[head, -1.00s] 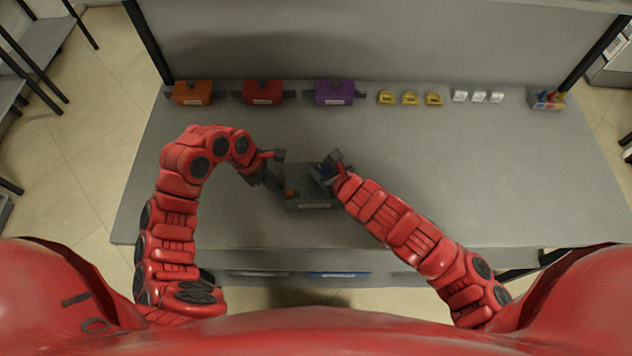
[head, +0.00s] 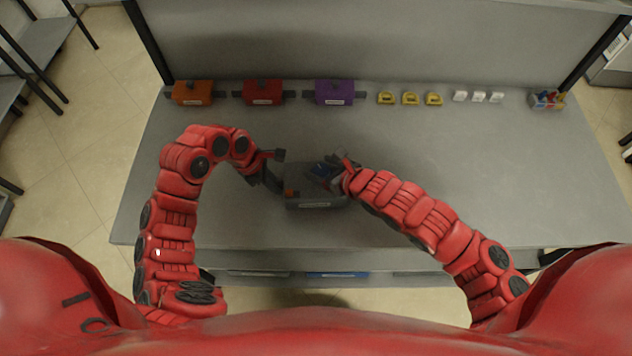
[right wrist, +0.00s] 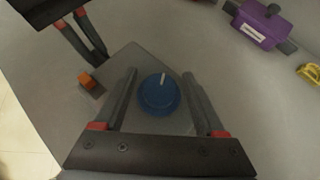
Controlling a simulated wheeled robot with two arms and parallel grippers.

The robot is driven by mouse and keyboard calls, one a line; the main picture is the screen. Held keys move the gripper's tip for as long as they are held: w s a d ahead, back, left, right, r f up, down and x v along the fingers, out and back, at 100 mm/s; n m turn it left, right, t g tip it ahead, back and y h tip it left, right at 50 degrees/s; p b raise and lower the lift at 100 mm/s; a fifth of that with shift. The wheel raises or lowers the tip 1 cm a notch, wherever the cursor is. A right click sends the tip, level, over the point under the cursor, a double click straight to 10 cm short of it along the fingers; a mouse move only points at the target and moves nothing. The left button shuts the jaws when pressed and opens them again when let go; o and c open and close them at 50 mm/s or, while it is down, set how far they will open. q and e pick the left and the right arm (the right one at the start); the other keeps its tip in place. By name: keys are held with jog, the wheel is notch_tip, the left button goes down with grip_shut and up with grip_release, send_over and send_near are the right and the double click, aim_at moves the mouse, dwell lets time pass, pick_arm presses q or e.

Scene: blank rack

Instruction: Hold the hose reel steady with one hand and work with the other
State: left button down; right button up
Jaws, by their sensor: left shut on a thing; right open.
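I see no clear hose reel; the thing between my grippers is a dark grey box (head: 308,203) with a label on its front. A blue round knob with a white pointer line (right wrist: 158,97) sits on its top, and a small orange block (right wrist: 87,81) is near its left edge. My left gripper (head: 268,180) is shut at the box's left side; its exact grip is hidden, and its fingers also show in the right wrist view (right wrist: 88,42). My right gripper (right wrist: 158,70) is open above the box, its fingers either side of the knob; whether they touch it is unclear.
Along the back of the grey table (head: 480,190) stand an orange box (head: 192,93), a red box (head: 262,92), a purple box (head: 334,92), yellow pieces (head: 410,98), white pieces (head: 478,97) and a small bin (head: 547,99). The table's right side is clear.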

jog(key=shift+w+d+n+y, duration=0.15)
jog(key=shift+d+n+y, duration=0.05)
jog(key=shift+n+y, duration=0.1)
jog(key=shift+n+g+y, duration=0.6)
jog(key=shift+n+g, duration=0.3)
jog(key=shift+n, duration=0.1)
jog(key=n+g, duration=0.1)
jog(key=n+g+y, duration=0.1)
jog(key=shift+w+a+r+n, duration=0.1)
jog(key=shift+r+n, duration=0.15)
jog(key=shift+n, duration=0.05)
jog(key=n+g+y, duration=0.1)
jog(key=n+g, duration=0.2)
jog(key=shift+a, duration=0.1)
jog(key=n+g, duration=0.3)
jog(key=n, duration=0.1)
jog(key=shift+g, duration=0.3)
jog(key=shift+s+f+n+g+h, duration=0.1)
jog(key=shift+s+n+g+h, duration=0.05)
jog(key=shift+n+g, duration=0.3)
jog(key=shift+s+f+n+g+h, duration=0.1)
jog(key=shift+n+g+h, duration=0.05)
jog(key=shift+n+g, duration=0.3)
jog(key=shift+c, duration=0.3)
